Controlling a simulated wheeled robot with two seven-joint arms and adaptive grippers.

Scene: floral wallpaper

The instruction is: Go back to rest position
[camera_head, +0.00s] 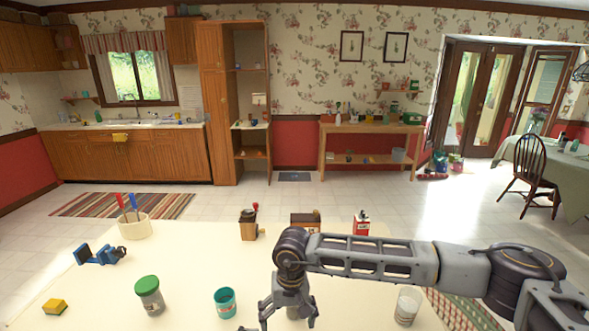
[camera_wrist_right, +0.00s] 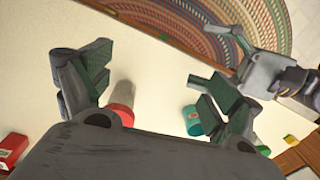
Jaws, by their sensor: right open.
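My right gripper (camera_head: 289,322) reaches in from the right above the front of the cream table (camera_head: 190,265). In the right wrist view its two fingers (camera_wrist_right: 155,95) are spread wide with nothing held. A red and whitish cylinder (camera_wrist_right: 121,105) shows between them, partly hidden by my gripper. A teal cup (camera_wrist_right: 192,121) is near the other finger; it stands left of my gripper in the head view (camera_head: 225,303). A grey gripper-like part (camera_wrist_right: 262,72), apparently my left gripper, shows at the upper right of the wrist view; its jaws are unclear.
On the table are a green-lidded jar (camera_head: 149,295), yellow block (camera_head: 54,307), blue clamp-like tool (camera_head: 98,254), utensil holder (camera_head: 134,228), wooden grinder (camera_head: 248,224), red tin (camera_head: 361,224) and pale glass (camera_head: 407,307). The table's centre left is clear.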

